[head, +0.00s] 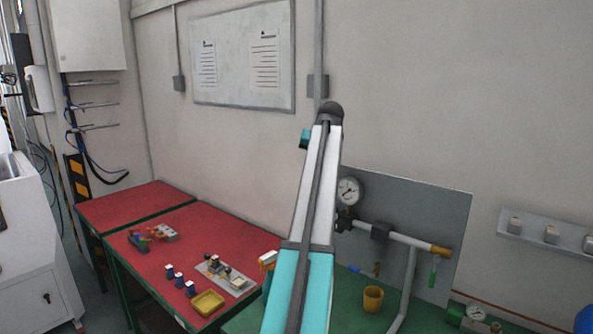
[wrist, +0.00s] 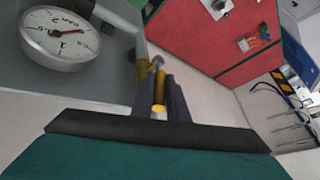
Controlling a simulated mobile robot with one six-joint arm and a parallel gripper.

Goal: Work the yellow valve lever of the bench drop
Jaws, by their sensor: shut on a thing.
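In the wrist view, my gripper (wrist: 158,84) has its two dark fingers closed around a narrow yellow piece, the yellow valve lever (wrist: 159,100). A grey rounded part shows just beyond the fingertips. The fingers hide much of the lever, so its angle is hard to tell. In the head view, my white and teal arm stands in front of the bench drop and hides my gripper and the held lever. The drop's grey pipe (head: 395,236) runs along a grey backboard (head: 440,215).
A round pressure gauge (head: 349,191) sits above the pipe, and it is close by in the wrist view (wrist: 66,38). A green handle (head: 433,274) hangs at the pipe's right end. A red-topped table (head: 140,262) with small parts is left.

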